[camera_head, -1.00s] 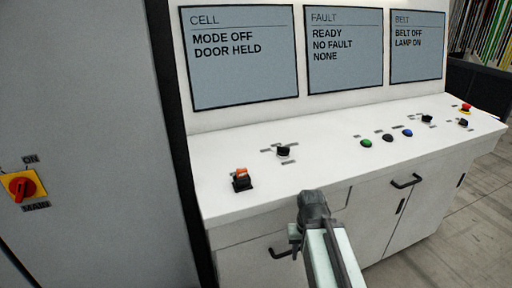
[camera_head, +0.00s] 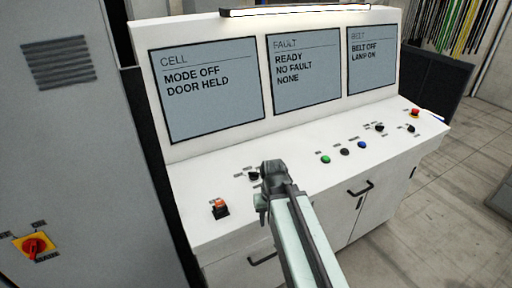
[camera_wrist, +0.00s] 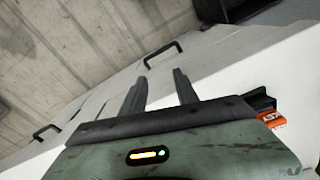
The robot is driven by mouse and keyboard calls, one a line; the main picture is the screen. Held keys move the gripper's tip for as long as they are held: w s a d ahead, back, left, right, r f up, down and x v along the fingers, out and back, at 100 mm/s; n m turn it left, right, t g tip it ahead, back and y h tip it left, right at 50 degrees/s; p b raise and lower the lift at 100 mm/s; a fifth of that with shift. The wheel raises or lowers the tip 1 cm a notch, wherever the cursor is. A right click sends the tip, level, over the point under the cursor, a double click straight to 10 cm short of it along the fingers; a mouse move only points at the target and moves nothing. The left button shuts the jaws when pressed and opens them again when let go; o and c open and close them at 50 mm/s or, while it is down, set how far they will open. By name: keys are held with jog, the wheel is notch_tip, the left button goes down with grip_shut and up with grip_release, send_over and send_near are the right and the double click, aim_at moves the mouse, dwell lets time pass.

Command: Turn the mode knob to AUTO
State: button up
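A small black knob (camera_head: 253,175) with labels around it sits on the white console top, just left of my wrist in the head view. It is likely the mode knob; its pointer direction is too small to read. The CELL screen (camera_head: 208,84) reads MODE OFF and DOOR HELD. My gripper (camera_wrist: 160,74) has two dark fingers apart with nothing between them in the wrist view. They point past the console front. In the head view, my wrist is over or in front of the console top, and the fingers are hidden. I cannot clearly see the knob in the wrist view.
Green (camera_head: 325,159) and blue (camera_head: 361,144) buttons, other black knobs and a red button (camera_head: 415,113) lie right. A red main switch (camera_head: 34,246) is on the grey cabinet.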

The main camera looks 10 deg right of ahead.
notch_tip(320, 180, up, 7)
jog(key=w+a+n+p, duration=0.1)
jog(key=w+p, duration=0.2)
jog(key=p, duration=0.2)
notch_tip(320, 180, up, 2)
jog(key=n+p, duration=0.2)
jog(key=n, duration=0.9)
send_over(254, 172)
jog(key=shift+r+g, duration=0.15)
jog(key=shift+g, duration=0.15)
jog(key=shift+w, duration=0.2)
notch_tip(254, 172, down, 8)
jog(key=b, duration=0.8)
jog(key=shift+r, duration=0.15)
